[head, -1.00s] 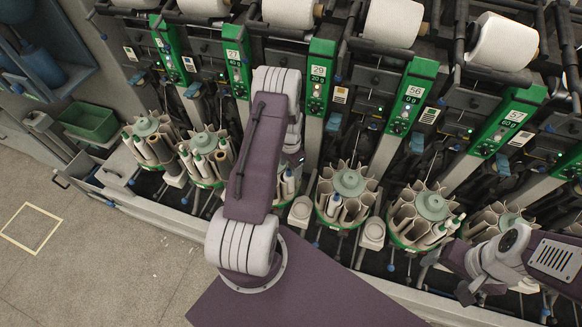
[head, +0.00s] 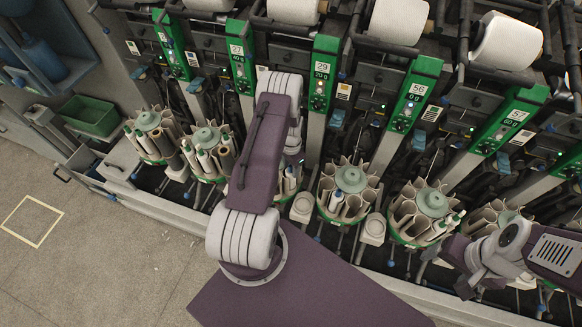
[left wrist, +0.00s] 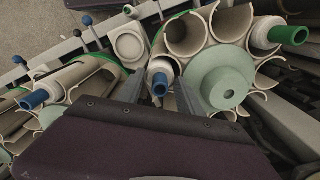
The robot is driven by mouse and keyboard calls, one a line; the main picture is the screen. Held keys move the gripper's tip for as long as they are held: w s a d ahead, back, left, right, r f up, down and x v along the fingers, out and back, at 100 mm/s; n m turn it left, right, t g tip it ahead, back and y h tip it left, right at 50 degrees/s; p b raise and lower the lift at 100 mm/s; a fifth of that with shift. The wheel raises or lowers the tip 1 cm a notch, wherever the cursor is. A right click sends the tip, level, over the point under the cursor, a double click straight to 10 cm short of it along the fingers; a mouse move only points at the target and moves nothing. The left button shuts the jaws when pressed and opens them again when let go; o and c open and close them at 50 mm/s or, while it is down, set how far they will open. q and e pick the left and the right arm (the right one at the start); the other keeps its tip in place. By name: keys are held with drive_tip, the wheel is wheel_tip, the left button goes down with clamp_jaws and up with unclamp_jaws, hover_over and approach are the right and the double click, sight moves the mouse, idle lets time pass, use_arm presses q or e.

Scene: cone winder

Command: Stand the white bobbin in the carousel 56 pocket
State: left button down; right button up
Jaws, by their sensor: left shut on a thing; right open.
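A white bobbin with a blue tip (left wrist: 160,84) stands between the two grey fingers of my left gripper (left wrist: 160,95) in the left wrist view. It is at the edge of a carousel with a pale green hub (left wrist: 215,80); I cannot tell whether it is in a pocket or above it. In the head view my left arm hides that gripper and most of this carousel. The panel marked 56 (head: 413,95) is right of centre; carousels (head: 351,179) and (head: 432,203) stand on either side below it. My right gripper (head: 447,274) is open at lower right, its fingers hard to make out.
Other carousels (head: 150,121) hold bobbins in their pockets. A bobbin with a green tip (left wrist: 290,36) stands in the carousel by my left gripper. A round pale cup (left wrist: 130,45) is close beside the held bobbin.

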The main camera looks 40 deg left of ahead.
use_arm(q)
drive_tip(key=shift+r, duration=0.5)
drive_tip(key=shift+r+p, duration=0.15)
drive_tip(key=shift+p, duration=0.15)
drive_tip(key=shift+s+a+r+p, duration=0.1)
drive_tip(key=shift+r+p, duration=0.7)
drive_tip(key=shift+r, duration=0.3)
drive_tip(key=shift+s+a+r+p, duration=0.1)
drive_tip(key=shift+r+p, duration=0.65)
drive_tip(key=shift+r, duration=0.3)
drive_tip(key=shift+w, duration=0.1)
drive_tip(key=shift+r+p, duration=1.5)
drive_tip(key=shift+r, duration=0.7)
